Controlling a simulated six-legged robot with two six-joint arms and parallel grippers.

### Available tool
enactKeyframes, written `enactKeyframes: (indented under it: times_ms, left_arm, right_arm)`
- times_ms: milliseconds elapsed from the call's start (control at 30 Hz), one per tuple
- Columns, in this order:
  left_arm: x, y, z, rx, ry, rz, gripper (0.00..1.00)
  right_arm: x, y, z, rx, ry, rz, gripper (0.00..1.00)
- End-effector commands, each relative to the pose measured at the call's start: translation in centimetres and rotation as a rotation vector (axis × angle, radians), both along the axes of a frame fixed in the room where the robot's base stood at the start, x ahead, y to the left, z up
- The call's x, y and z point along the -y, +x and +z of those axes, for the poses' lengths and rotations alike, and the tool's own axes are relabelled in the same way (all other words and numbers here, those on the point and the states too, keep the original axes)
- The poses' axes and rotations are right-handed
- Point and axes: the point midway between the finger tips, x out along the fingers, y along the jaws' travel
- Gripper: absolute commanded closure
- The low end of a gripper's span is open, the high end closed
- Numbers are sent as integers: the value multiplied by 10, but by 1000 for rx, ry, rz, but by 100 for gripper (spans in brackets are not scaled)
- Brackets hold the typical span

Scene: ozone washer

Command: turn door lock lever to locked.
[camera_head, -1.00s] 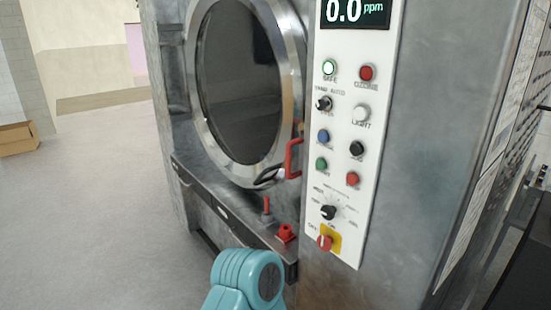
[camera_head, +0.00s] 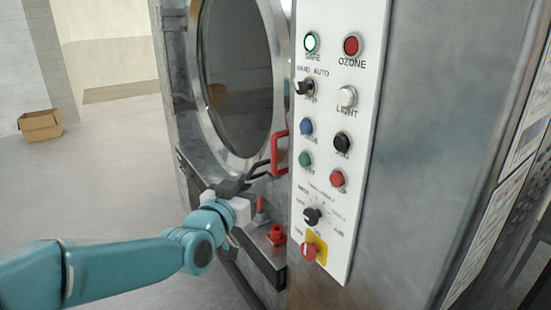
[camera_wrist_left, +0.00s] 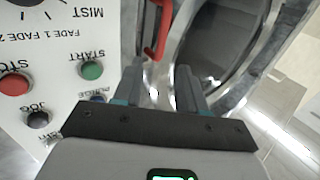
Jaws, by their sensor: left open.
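The red U-shaped lever handle (camera_head: 279,152) stands at the right edge of the round washer door (camera_head: 236,75), beside the control panel. In the left wrist view the red handle (camera_wrist_left: 160,28) shows at the top, ahead of the fingers. My left gripper (camera_head: 258,171) is just left of and below the handle in the head view. Its jaws (camera_wrist_left: 157,82) are open with nothing between them, and it appears apart from the handle. The dark fingers overlap the door's lower edge, hiding part of the latch area. My right gripper is not in view.
The white control panel (camera_head: 337,130) with buttons and knobs is close on the right. A red-tipped lever (camera_head: 260,206) and a red knob (camera_head: 277,235) stand on the ledge below. A cardboard box (camera_head: 41,125) lies on the floor at left, where there is free room.

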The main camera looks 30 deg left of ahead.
Motion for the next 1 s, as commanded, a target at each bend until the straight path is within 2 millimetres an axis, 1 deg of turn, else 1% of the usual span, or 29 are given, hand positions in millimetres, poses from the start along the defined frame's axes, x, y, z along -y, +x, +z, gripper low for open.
enactKeyframes:
  times_ms: [67,167,400,600,700,800,1000]
  left_arm:
    - [-2,8,4,0,0,-1,59]
    - [-6,26,4,-2,-1,-4,59]
    - [-17,81,4,-4,-1,-6,59]
    - [-26,122,3,-3,-2,-4,59]
    - [-29,136,3,-3,-3,-3,59]
    - [-30,145,1,-3,-3,-3,59]
    - [-31,151,0,-1,-2,-2,59]
  right_arm:
    - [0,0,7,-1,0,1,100]
    - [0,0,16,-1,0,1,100]
    - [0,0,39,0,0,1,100]
    - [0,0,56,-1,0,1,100]
    - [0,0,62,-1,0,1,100]
    - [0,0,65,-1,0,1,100]
    - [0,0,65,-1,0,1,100]
